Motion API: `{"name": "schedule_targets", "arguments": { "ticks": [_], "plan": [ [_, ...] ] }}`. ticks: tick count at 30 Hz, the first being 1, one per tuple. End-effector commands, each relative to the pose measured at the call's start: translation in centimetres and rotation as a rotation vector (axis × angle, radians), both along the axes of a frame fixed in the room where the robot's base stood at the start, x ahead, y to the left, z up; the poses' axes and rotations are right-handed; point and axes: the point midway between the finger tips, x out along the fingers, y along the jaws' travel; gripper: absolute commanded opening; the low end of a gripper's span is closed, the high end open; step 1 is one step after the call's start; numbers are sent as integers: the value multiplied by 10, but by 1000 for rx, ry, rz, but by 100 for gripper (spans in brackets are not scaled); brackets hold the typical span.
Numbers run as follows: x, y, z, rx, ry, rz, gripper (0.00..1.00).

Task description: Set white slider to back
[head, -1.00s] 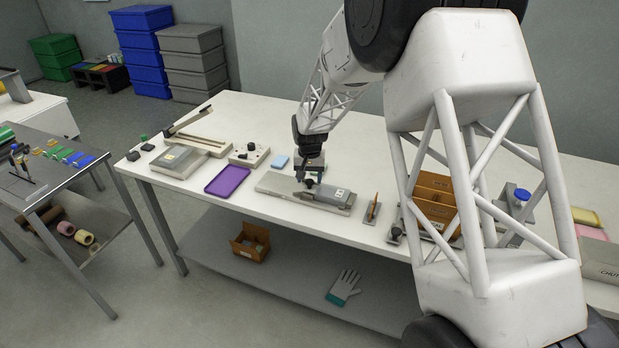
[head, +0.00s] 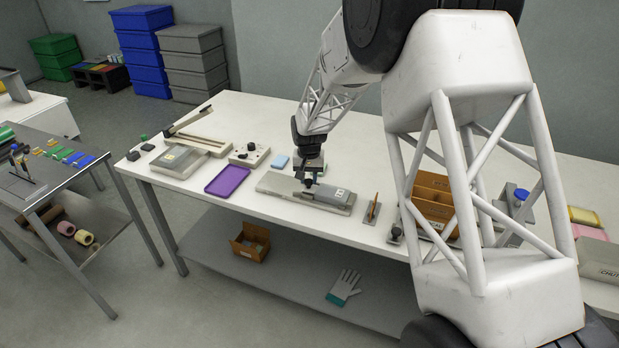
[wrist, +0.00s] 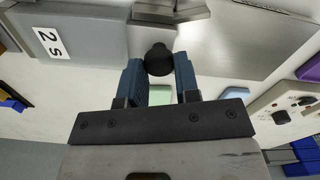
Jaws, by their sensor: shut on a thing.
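My gripper (head: 309,181) is over a grey device on the white bench. In the wrist view its two blue fingers (wrist: 159,78) stand on either side of a round black knob (wrist: 159,60) and are shut on it. The knob sits beside a metal bracket (wrist: 172,12) at the end of a grey block (wrist: 95,30) labelled "2 s". The block also shows in the head view (head: 331,195), on a flat grey base plate (head: 272,184). I cannot make out a part that is clearly a white slider; the gripper hides some of the device.
A purple tray (head: 227,181) and a knob panel (head: 249,154) lie left of the device. A light blue pad (head: 279,161) is behind it. A small stand (head: 372,211) and brown bins (head: 436,205) are to the right. The bench's front edge is close.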

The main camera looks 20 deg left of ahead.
Motion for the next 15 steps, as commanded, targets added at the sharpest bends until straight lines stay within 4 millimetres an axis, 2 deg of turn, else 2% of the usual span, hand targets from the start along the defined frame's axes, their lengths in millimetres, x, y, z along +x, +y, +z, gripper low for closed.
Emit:
{"name": "schedule_targets", "arguments": {
  "ticks": [7, 15],
  "plan": [
    [-1, 32, 0, 0, -1, 2, 0],
    [0, 99, 0, 2, -2, 3, 0]
  ]
}}
